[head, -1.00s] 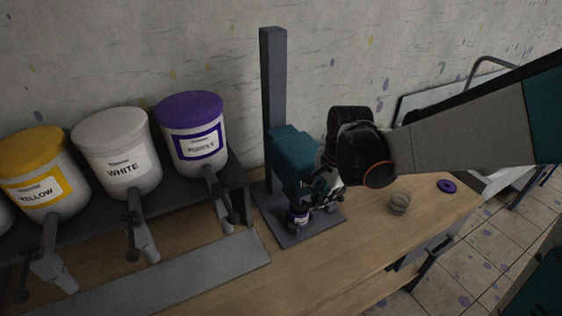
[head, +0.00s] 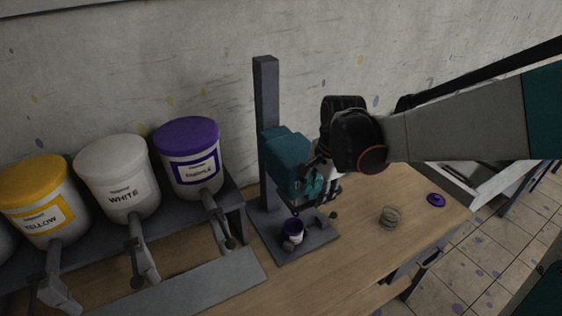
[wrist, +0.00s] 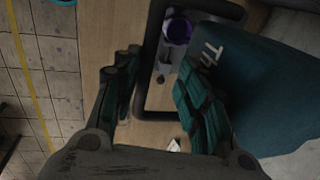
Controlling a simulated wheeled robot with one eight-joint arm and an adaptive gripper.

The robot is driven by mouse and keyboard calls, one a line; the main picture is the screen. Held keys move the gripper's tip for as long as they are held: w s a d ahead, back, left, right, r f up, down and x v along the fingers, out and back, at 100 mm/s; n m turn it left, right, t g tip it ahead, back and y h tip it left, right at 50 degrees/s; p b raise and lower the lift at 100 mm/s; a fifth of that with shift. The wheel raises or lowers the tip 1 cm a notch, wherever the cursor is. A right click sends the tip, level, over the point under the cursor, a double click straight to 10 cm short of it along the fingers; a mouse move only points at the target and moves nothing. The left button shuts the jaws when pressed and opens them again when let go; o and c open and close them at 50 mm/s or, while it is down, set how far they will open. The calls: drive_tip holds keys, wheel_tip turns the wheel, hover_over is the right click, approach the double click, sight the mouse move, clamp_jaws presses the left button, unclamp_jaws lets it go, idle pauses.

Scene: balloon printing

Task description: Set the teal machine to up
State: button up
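The teal machine (head: 288,157) is a teal head on a dark upright column (head: 266,110), held well above its grey base plate (head: 300,248). A dark bar handle (wrist: 147,65) loops out from the head. My gripper (head: 322,180) is at the front right of the head. In the wrist view my gripper (wrist: 158,95) has its fingers apart, with the handle bar between them; contact is hard to tell. The teal head (wrist: 265,80) fills the right of that view. A cup with purple inside (head: 293,230) stands on the base plate below the head.
Yellow (head: 38,205), white (head: 120,180) and purple (head: 190,160) paint buckets stand on a shelf at left. A clear round container (head: 390,216) and a purple ring (head: 436,200) lie on the wooden table (head: 350,255) at right. The wall is close behind.

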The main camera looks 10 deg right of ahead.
drive_tip(key=shift+s+a+r, duration=0.15)
drive_tip(key=shift+s, duration=0.35)
drive_tip(key=shift+s+a+r, duration=0.1)
drive_tip(key=shift+s+a, duration=0.05)
drive_tip(key=shift+s, duration=0.35)
wheel_tip(320, 180, up, 11)
drive_tip(key=d, duration=0.1)
drive_tip(key=shift+s+r, duration=0.2)
drive_tip(key=shift+s, duration=0.05)
drive_tip(key=shift+w+d, duration=0.1)
drive_tip(key=shift+d, duration=0.05)
drive_tip(key=s+f+n+t+b, duration=0.5)
drive_tip(key=s+f+n+b, duration=0.8)
drive_tip(key=f, duration=0.5)
drive_tip(key=shift+s+a+f+n+h+b, duration=0.3)
drive_tip(key=shift+s+a+n+b, duration=0.1)
drive_tip(key=shift+n+b, duration=0.25)
